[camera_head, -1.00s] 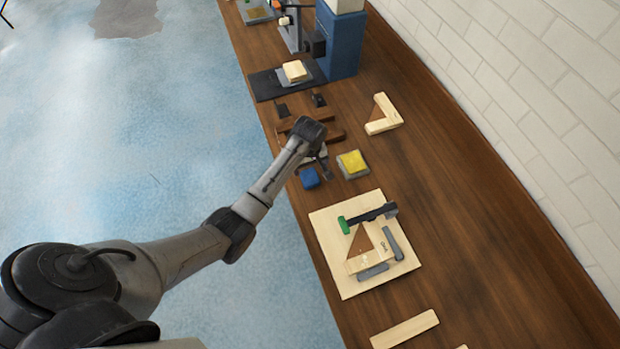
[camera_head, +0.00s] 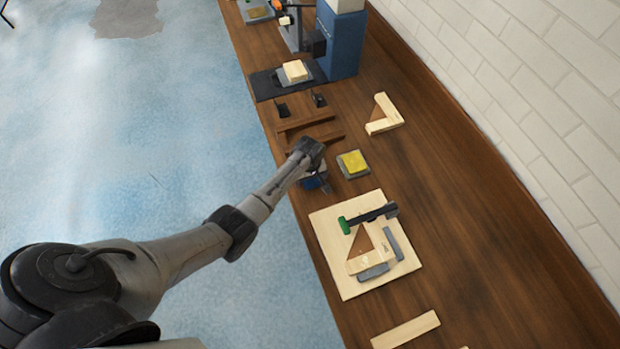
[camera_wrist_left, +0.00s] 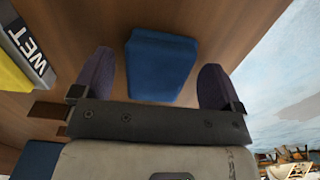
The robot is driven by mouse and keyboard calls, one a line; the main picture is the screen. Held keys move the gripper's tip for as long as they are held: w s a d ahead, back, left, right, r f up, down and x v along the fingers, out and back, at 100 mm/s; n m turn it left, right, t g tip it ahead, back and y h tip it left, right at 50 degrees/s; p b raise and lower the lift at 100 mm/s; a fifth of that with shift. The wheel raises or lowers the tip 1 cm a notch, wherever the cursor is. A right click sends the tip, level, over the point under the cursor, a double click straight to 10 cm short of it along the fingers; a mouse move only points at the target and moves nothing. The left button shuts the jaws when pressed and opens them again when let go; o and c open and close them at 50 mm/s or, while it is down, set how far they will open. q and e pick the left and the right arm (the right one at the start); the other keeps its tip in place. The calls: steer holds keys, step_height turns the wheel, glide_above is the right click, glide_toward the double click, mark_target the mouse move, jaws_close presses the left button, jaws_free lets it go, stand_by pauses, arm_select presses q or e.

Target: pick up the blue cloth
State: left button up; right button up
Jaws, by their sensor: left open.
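The blue cloth (camera_wrist_left: 160,66) lies folded on the wooden bench (camera_head: 455,215). In the left wrist view it sits between the two dark fingers of my left gripper (camera_wrist_left: 155,80), with a gap on each side. In the head view my left gripper (camera_head: 318,182) is over the cloth and hides most of it; a little blue (camera_head: 310,182) shows beneath. The gripper is open and holds nothing. My right gripper is not in view.
A yellow cloth on a grey pad (camera_head: 353,163) lies just right of the gripper; its block marked WET (camera_wrist_left: 28,55) shows in the wrist view. A blue machine (camera_head: 340,45) stands farther back.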

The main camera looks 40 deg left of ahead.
arm_select(q)
steer(key=c, duration=1)
steer(key=shift+r, duration=0.5)
steer(key=r, duration=0.2)
steer(key=d+r, duration=0.1)
steer(key=shift+w+d+r, duration=0.1)
steer(key=shift+w+r, duration=0.05)
steer(key=shift+r, duration=0.2)
steer(key=w+d+r, duration=0.1)
steer(key=d+r, duration=0.5)
steer(key=d, duration=0.4)
steer(key=shift+w+d+r, duration=0.15)
steer(key=shift+w+d, duration=0.05)
steer(key=shift+w, duration=0.1)
